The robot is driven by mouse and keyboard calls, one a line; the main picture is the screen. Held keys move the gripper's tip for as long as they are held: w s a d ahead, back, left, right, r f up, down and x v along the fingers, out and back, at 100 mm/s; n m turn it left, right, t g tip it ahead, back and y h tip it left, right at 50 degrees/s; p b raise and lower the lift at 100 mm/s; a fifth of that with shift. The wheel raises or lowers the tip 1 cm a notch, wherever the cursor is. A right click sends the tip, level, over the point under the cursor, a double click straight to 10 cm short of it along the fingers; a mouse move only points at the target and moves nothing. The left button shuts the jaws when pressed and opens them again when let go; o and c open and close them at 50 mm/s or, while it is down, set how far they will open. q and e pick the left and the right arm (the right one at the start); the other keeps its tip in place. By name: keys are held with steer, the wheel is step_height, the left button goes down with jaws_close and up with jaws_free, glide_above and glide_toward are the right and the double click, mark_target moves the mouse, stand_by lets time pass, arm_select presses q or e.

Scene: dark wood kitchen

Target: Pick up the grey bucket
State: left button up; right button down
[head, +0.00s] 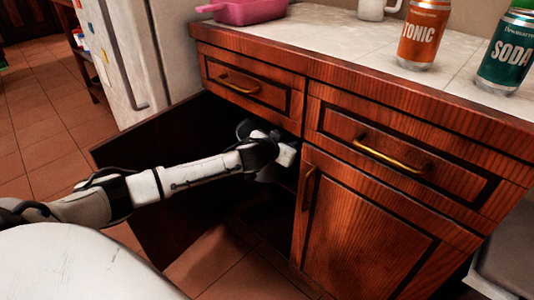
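My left arm comes in from the left and reaches across the open cabinet door (150,190) to the dark cabinet opening. My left gripper (284,156) is at the mouth of this opening, below the left drawer. Its fingers point into the cabinet and are too small and covered to tell whether they are open or shut. A small pale grey patch shows just under the gripper; I cannot tell whether it is part of the gripper or of a bucket. I cannot make out a grey bucket for certain. My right gripper is not in view.
The right cabinet door (360,230) is shut, as are the drawers with brass handles (390,155). On the counter (340,45) stand a tonic can (423,35), a soda can (508,50), a white mug (377,9) and a pink container (245,11). A white fridge (150,50) stands left.

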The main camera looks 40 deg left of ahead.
arm_select(q)
jaws_close()
steer(key=shift+r, duration=0.1)
stand_by(1.2)
